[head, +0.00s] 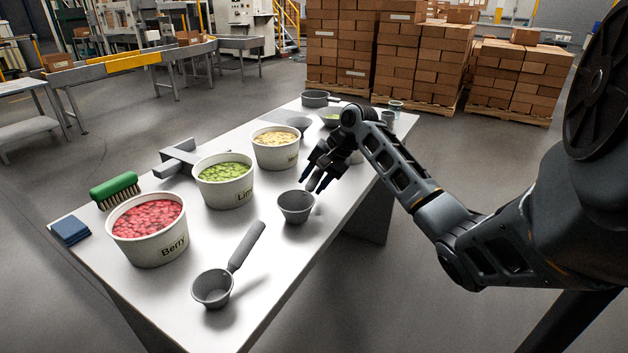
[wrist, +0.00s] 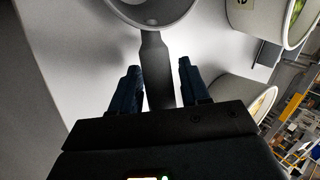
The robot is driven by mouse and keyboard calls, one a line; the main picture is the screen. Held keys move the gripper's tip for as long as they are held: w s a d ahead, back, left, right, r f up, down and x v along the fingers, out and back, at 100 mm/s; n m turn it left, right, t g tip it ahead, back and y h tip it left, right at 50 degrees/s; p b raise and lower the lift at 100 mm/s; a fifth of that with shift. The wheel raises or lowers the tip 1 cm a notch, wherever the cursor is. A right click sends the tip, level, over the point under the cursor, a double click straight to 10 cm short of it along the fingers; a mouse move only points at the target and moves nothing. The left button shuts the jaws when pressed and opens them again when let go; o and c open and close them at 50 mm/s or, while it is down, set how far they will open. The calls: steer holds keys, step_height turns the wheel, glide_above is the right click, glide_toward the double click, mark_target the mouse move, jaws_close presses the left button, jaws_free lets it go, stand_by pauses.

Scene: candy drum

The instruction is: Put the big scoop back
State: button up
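A grey scoop has its bowl (head: 296,207) at the middle of the table, just in front of my gripper (head: 318,182). In the wrist view its bowl (wrist: 150,8) is at the top edge, and its handle (wrist: 154,65) runs down between the two fingers of my gripper (wrist: 158,82). The fingers stand apart, with a thin gap showing on the right of the handle. A second grey scoop (head: 212,287) lies at the near end of the table, its handle pointing up and right. I cannot tell which scoop is bigger.
Tubs of red Berry (head: 150,245), green Lime (head: 228,190) and yellow candy (head: 276,155) line the table's left side. A grey stand (head: 180,160), a green brush (head: 115,190) and a blue cloth (head: 70,230) lie beyond them. A pan (head: 315,98) and bowls stand at the far end.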

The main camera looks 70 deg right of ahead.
steer(key=shift+o, duration=1)
steer(key=shift+r, duration=0.15)
steer(key=v, duration=1.2)
